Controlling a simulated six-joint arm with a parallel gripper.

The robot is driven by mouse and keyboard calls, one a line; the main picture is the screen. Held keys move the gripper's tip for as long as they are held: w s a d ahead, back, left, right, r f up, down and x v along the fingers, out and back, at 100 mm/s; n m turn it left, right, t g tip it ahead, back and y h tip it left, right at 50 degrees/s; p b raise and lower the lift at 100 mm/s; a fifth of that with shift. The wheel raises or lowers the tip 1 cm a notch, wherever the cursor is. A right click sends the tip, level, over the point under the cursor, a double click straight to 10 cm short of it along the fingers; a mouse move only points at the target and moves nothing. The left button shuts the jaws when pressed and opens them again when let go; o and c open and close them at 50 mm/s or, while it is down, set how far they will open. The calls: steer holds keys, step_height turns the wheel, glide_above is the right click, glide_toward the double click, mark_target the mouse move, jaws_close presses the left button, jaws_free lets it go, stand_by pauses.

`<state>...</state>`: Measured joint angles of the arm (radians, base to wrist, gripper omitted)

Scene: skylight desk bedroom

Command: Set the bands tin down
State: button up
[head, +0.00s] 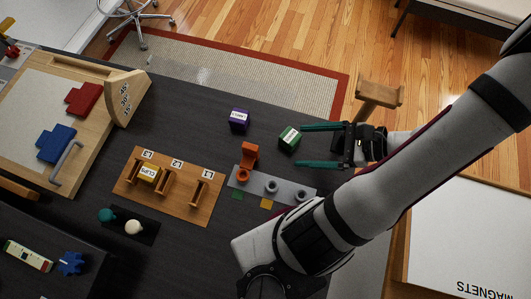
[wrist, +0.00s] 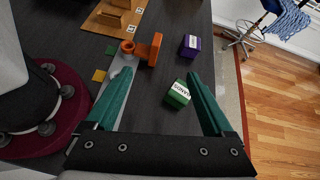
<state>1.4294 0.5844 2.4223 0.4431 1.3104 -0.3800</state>
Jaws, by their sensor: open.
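The bands tin is a green box (head: 289,138) with a white label, and it appears to rest on the dark desk. In the wrist view the green tin (wrist: 177,95) shows between my finger lines, closer to the right finger, with its label turned at an angle. My gripper (head: 300,146) has its two teal fingers wide apart, with nothing held between them. In the head view the tin is just off the fingertips, nearer the upper finger. The gripper also shows in the wrist view (wrist: 158,73). Its exact height above the desk is hard to tell.
A purple box (head: 239,120) stands left of the tin. A grey rail (head: 290,190) with rings and an orange piece (head: 249,154) lies below the tin. Bare desk surrounds the tin.

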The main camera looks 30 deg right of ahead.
steer(key=s+a+r+n+g+h, duration=0.1)
steer(key=a+r+n+g+h, duration=0.2)
steer(key=a+n, duration=0.4)
steer(key=s+a+r+n+g+h, duration=0.2)
steer(key=a+r+n+g, duration=0.3)
steer(key=n, duration=0.7)
step_height(320, 180, up, 4)
steer(key=a+h, duration=0.1)
steer(key=a, duration=0.1)
steer(key=shift+s+a+f+h, duration=0.25)
steer(key=shift+a+h, duration=0.05)
steer(key=shift+h, duration=0.1)
